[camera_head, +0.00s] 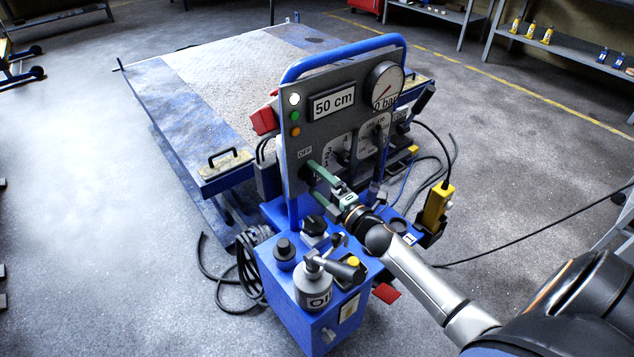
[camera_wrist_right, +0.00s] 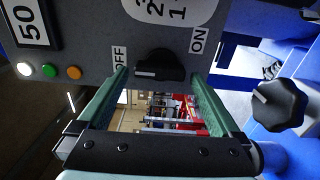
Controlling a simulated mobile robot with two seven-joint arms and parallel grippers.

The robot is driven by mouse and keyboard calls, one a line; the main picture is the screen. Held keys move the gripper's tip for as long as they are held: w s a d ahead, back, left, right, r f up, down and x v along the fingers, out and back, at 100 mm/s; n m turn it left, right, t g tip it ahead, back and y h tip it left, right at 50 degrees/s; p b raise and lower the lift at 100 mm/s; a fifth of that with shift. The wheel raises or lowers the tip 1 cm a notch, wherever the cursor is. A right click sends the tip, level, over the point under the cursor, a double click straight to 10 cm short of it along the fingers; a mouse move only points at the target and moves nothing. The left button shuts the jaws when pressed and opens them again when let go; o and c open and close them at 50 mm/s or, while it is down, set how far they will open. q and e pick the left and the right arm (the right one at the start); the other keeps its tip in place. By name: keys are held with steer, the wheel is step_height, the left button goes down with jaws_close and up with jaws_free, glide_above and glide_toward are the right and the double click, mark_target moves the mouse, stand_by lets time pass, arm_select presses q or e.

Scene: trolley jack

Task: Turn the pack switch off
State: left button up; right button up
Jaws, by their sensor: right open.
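The pack switch (camera_wrist_right: 158,66) is a black knob on the grey control panel (camera_head: 335,135). In the right wrist view, an OFF label (camera_wrist_right: 120,60) is left of the knob and an ON label (camera_wrist_right: 198,40) is right of it. A white mark on the knob lies on its OFF side. My right gripper (camera_head: 322,180) has green fingers and is open at the panel. In the right wrist view its fingertips (camera_wrist_right: 160,82) are spread on either side of the knob, with gaps showing. Contact cannot be seen. In the head view the fingers partly hide the knob. My left gripper is not in view.
The panel carries a 50 cm display (camera_head: 333,104), a pressure gauge (camera_head: 385,85) and lamps (camera_head: 295,115). A yellow pendant (camera_head: 436,206) hangs at right. A lift platform (camera_head: 235,75) stands behind.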

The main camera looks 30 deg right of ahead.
steer(key=shift+s, duration=0.1)
steer(key=s+d, duration=0.1)
steer(key=s, duration=1.1)
steer(key=shift+s, duration=0.15)
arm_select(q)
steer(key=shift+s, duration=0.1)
